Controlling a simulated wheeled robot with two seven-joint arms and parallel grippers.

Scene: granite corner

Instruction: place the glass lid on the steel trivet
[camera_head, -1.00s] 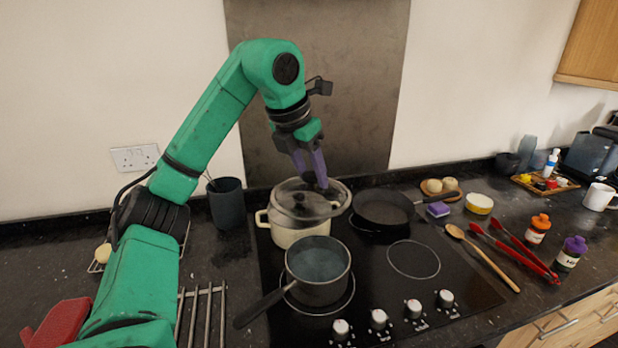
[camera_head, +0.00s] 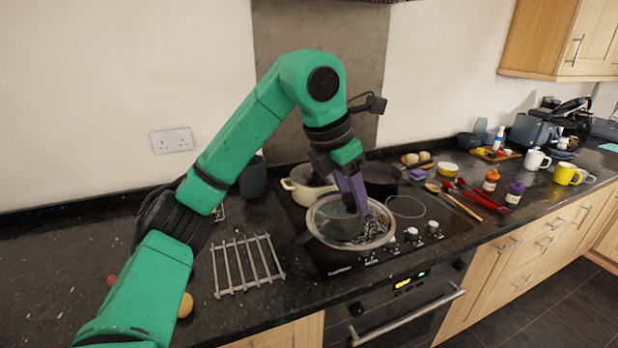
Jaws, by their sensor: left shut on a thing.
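The glass lid (camera_head: 378,236) is round and clear with a pale rim, and hangs over the hob. My left gripper (camera_head: 356,204) is shut on the lid from above, its purple fingers at the lid's knob. The lid is in front of the grey saucepan and covers much of it from this view. The steel trivet (camera_head: 247,264) is a rack of thin metal bars, lying bare on the dark granite counter to the left of the hob. My right gripper is not in view.
A cream pot (camera_head: 300,192) without a lid and a black frying pan (camera_head: 380,176) stand at the hob's back. A dark utensil pot (camera_head: 253,178) stands by the wall. Granite around the trivet is mostly clear; a small round brownish item (camera_head: 185,305) lies left of it.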

